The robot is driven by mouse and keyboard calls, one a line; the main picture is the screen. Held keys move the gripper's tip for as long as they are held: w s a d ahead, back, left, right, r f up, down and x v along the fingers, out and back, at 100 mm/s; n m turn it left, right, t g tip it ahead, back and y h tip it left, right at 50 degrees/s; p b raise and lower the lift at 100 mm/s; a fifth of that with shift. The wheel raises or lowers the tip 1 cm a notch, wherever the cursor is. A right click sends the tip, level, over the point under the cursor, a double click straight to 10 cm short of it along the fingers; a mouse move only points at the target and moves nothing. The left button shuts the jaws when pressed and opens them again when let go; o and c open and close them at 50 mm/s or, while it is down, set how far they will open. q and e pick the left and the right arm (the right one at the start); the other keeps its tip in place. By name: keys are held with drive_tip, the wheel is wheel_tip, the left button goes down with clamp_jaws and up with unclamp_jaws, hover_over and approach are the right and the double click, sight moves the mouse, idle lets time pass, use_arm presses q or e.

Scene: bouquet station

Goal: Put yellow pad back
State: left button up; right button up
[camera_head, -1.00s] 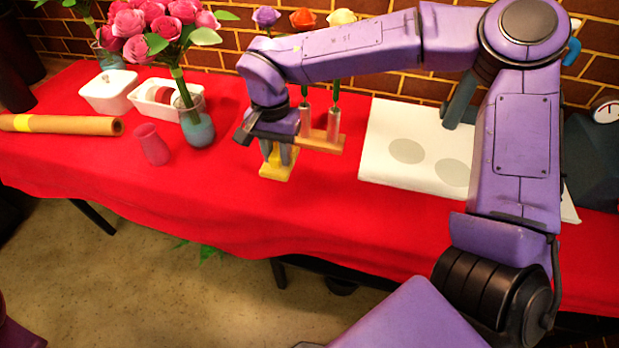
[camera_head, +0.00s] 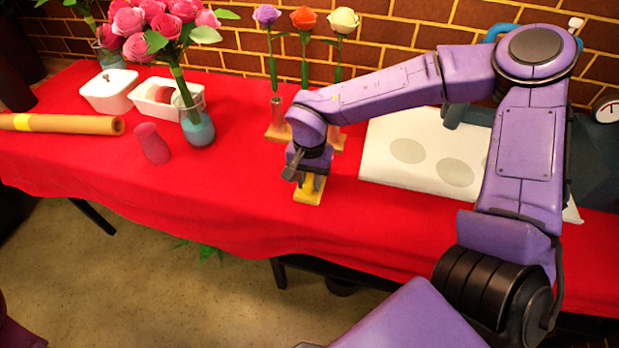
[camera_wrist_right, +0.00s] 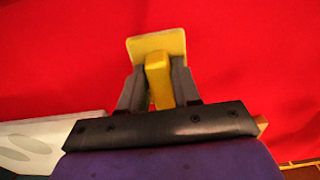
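The yellow pad (camera_head: 308,195) has a flat plate and an upright block-like grip. My right gripper (camera_head: 308,181) points down over it, near the middle of the red table. In the right wrist view the two dark fingers (camera_wrist_right: 159,90) are closed on both sides of the pad's grip (camera_wrist_right: 158,76), and its plate (camera_wrist_right: 157,44) shows beyond them. I cannot tell whether the plate touches the cloth. My left gripper is out of view.
A wooden flower stand (camera_head: 278,133) with a purple, an orange and a white flower is just behind the right gripper. A white mat (camera_head: 385,172) with grey circles lies to the right. A pink cup (camera_head: 152,143) and a vase (camera_head: 198,130) stand left. Red cloth between is clear.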

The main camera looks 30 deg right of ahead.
sight(310, 179)
drive_tip(key=o, duration=0.3)
wheel_tip(310, 179, up, 12)
drive_tip(key=p, duration=0.1)
drive_tip(key=shift+r+p, duration=0.15)
drive_tip(key=shift+p, duration=0.15)
